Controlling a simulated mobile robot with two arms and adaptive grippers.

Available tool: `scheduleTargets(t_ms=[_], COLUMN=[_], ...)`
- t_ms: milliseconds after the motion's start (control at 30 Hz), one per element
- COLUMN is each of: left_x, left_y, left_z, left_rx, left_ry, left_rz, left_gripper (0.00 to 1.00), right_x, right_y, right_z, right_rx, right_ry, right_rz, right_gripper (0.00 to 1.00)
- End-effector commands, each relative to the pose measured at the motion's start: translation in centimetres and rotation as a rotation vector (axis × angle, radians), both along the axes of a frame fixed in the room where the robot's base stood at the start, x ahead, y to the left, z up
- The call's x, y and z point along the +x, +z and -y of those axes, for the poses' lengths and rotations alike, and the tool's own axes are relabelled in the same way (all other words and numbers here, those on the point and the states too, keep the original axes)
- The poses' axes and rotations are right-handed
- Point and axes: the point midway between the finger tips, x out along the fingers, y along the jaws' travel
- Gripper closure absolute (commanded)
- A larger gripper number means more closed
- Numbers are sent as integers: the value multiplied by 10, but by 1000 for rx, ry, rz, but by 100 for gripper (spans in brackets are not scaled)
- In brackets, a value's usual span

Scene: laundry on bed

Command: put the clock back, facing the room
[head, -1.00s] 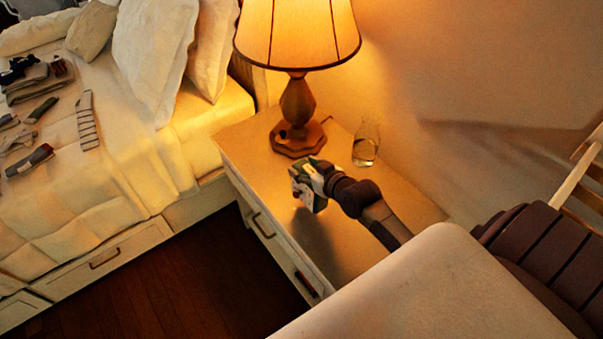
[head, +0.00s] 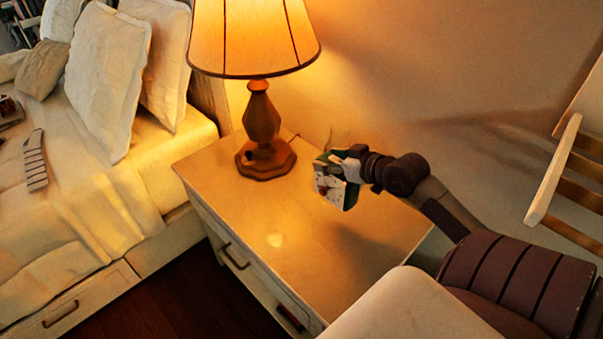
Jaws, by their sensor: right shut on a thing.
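The clock (head: 329,189) is a small green box with a pale face, seen in the head view above the right part of the nightstand (head: 290,240). Its face is turned to the lower left, toward the bed side and the front of the nightstand. My right gripper (head: 348,168) is shut on the clock from behind and to the right. The clock looks held above the top, with a soft shadow on the wood below. My left gripper is not in view.
A lit lamp (head: 262,125) with a wooden base stands at the back left of the nightstand. A glass (head: 340,136) is mostly hidden behind the clock and gripper. The front and middle of the top are clear. The bed (head: 95,210) is on the left and a slatted chair (head: 556,170) on the right.

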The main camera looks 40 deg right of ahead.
Motion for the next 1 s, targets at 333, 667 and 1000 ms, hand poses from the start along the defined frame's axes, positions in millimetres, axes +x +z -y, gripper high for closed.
scheduleTargets(t_ms=[333,667,1000], left_x=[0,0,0], left_y=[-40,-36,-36], left_z=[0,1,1], left_rx=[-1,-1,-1], left_ry=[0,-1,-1], left_rz=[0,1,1], left_gripper=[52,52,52], right_x=[23,87,123], right_y=[15,-22,-50], right_z=[34,7,-8], right_rx=[10,13,10], right_ry=[13,13,12], right_rz=[30,33,28], right_gripper=[100,100,100])
